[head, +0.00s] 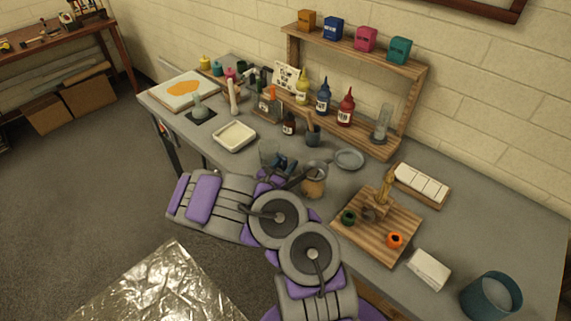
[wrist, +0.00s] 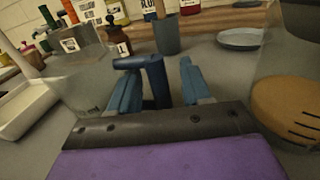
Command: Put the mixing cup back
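The clear cup (head: 267,152), which looks like the mixing cup, stands upright on the grey bench. It also shows at the left of the wrist view (wrist: 88,85), with a dark blue handle (wrist: 156,80) reaching to the right. My gripper (head: 284,162) is just right of the cup. In the wrist view my gripper's blue fingers (wrist: 160,82) are apart, one on each side of the handle, with a visible gap at the right finger. The lower part of the handle is hidden behind my gripper's body.
A clear jar with a tan content (head: 314,184) stands close on the right. A dark cup with a stick (head: 312,137), a small brown bottle (head: 289,124) and a grey dish (head: 349,158) are behind. A white tray (head: 234,137) is left. A wooden board (head: 365,244) holds small items at right.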

